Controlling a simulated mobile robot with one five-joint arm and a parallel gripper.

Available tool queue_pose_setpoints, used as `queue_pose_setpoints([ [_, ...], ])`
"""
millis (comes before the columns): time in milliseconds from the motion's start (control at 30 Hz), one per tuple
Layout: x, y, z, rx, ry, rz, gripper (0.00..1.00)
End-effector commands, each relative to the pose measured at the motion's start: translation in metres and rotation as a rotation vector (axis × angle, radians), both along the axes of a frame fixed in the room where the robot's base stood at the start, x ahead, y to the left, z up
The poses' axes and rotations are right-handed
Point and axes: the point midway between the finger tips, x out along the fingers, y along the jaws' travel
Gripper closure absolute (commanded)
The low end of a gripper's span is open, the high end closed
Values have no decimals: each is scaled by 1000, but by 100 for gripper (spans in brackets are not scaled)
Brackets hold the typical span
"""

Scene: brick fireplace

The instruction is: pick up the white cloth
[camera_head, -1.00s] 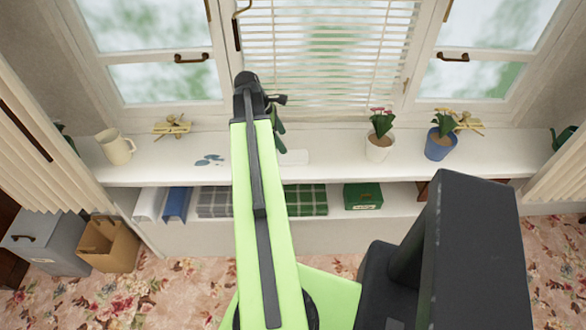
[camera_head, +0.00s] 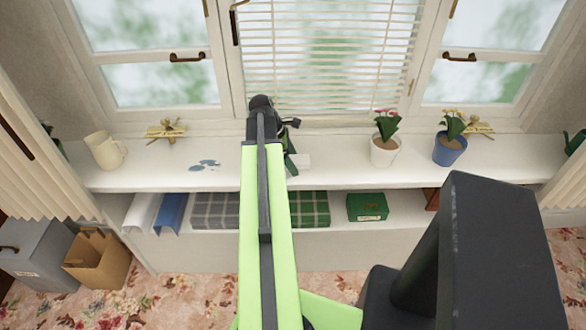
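A flat white piece that looks like the white cloth (camera_head: 302,162) lies on the white window sill (camera_head: 340,175), just right of my arm's end. Its left part is hidden behind my arm and gripper. My gripper (camera_head: 291,160) points down at the cloth's left side, seen from behind and partly covered by my light green arm. Its fingers are too small and too covered to tell whether they are open or shut. I cannot tell whether it touches the cloth.
Blue spots that look like spilled water (camera_head: 205,165) lie left of my arm. A cream jug (camera_head: 106,151) stands farther left. A white pot (camera_head: 384,151) and a blue pot (camera_head: 449,149) with flowers stand right. A shelf below holds folded plaid cloths (camera_head: 310,208) and a green box (camera_head: 367,207).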

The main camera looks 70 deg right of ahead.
Motion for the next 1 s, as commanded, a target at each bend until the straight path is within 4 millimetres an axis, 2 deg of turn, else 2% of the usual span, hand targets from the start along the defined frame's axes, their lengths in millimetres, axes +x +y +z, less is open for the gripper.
queue_pose_setpoints([
  [67,0,0,1,0,0,0,33],
  [500,0,0,1,0,0,-1,89],
  [767,0,0,3,0,0,-1,89],
  [1000,0,0,29,0,0,-1,89],
])
